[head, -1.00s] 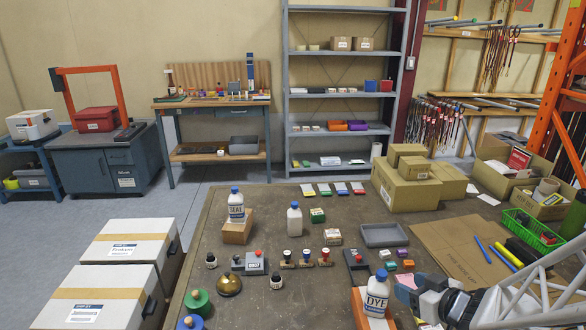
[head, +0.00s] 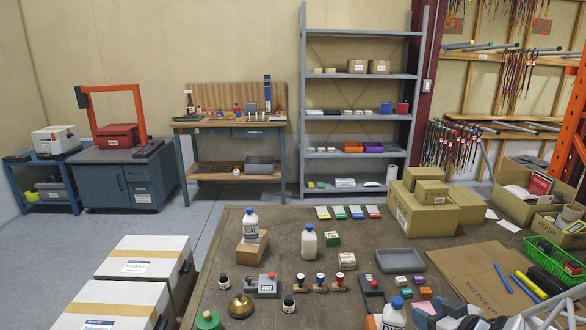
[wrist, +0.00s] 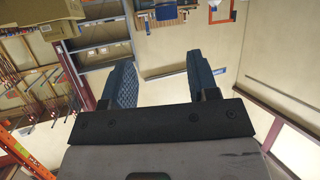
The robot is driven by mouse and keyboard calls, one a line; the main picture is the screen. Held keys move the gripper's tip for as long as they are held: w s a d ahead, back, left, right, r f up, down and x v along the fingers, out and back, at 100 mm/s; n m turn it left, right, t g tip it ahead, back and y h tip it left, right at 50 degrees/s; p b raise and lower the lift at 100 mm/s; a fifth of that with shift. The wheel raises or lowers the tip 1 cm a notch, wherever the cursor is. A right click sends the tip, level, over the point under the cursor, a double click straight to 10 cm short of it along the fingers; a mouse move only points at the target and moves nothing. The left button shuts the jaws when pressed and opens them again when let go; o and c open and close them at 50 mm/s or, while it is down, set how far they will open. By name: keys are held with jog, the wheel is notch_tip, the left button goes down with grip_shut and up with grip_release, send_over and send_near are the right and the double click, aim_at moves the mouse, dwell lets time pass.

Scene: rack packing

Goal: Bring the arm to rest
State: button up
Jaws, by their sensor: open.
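My gripper shows in the wrist view (wrist: 162,85) with its two dark fingers spread apart and nothing between them. In the head view my arm (head: 540,315) is at the bottom right, over the right side of the workbench (head: 215,290). A white bottle with a blue cap, labelled DYE (head: 393,314), stands close to the left of the arm, partly cut off by the lower edge. The wrist view looks out across the room, with the shelf unit and walls tilted in it.
A SEAL bottle (head: 250,225) stands on a brown block (head: 250,252). A plain white bottle (head: 308,242), several stamps (head: 320,284), a grey tray (head: 400,260), cardboard boxes (head: 420,212) and a green basket (head: 552,262) are on the bench. White boxes (head: 144,260) stand at lower left.

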jog(key=w+r+m+h, duration=0.1)
jog(key=w+r+h, duration=0.2)
jog(key=r+h, duration=0.1)
jog(key=s+a+r+m+g, duration=0.1)
jog(key=s+a+r+g, duration=0.2)
jog(key=s+a+g, duration=0.2)
jog(key=s+a+r+m+g, duration=0.2)
jog(key=s+a+r+g, duration=0.2)
jog(key=s+a, duration=0.3)
jog(key=s+g, duration=0.1)
jog(key=s, duration=0.2)
jog(key=shift+s+r+m, duration=0.2)
jog(key=shift+s+m, duration=0.1)
